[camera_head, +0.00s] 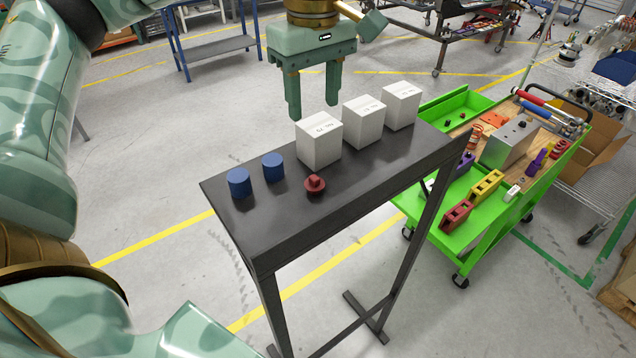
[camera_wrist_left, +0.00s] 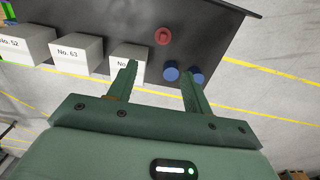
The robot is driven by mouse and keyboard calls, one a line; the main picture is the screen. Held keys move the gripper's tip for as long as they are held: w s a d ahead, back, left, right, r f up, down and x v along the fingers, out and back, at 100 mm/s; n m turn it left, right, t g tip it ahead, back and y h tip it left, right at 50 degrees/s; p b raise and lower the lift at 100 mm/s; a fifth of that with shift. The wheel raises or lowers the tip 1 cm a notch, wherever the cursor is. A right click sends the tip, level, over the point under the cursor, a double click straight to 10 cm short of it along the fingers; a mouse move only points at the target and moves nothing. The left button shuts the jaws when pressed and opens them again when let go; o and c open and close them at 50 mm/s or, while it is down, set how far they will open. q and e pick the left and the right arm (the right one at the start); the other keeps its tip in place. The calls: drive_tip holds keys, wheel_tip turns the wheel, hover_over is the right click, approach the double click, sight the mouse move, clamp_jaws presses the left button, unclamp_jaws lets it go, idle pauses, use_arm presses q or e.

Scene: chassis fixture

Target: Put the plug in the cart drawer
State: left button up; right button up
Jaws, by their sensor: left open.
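The plug (camera_head: 315,186), a small red piece with a round knob, stands on the dark narrow table (camera_head: 290,220) near its front edge. It also shows in the left wrist view (camera_wrist_left: 163,36), beyond my fingers. My left gripper (camera_head: 314,106) is open and empty, fingers pointing down, at the table's far side behind the white boxes. In the left wrist view its fingers (camera_wrist_left: 160,70) are apart with nothing held between them. The cart drawer (camera_head: 470,106) appears as an open green tray on the far left side of the green cart (camera_head: 470,232), with small dark pieces inside. My right gripper is not in view.
Two blue cylinders (camera_head: 239,183) (camera_head: 273,167) stand left of the plug. Three white numbered boxes (camera_head: 319,144) (camera_head: 363,122) (camera_head: 402,106) stand in a row along the table. The cart top holds a grey block (camera_head: 508,143), coloured blocks and tools. The table's front right part is bare.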

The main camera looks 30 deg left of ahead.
use_arm(q)
hover_over(314, 177)
drive_tip(key=f, duration=1)
drive_tip(key=shift+w+f, duration=0.1)
drive_tip(key=shift+w, duration=0.2)
drive_tip(key=shift+s+f+p, duration=0.15)
drive_tip(key=shift+f+p, duration=0.1)
drive_tip(key=shift+f, duration=1.15)
drive_tip(key=shift+s+f+p, duration=0.15)
drive_tip(key=shift+f+p, duration=0.1)
drive_tip(key=shift+f, duration=1.1)
drive_tip(key=c, duration=0.9)
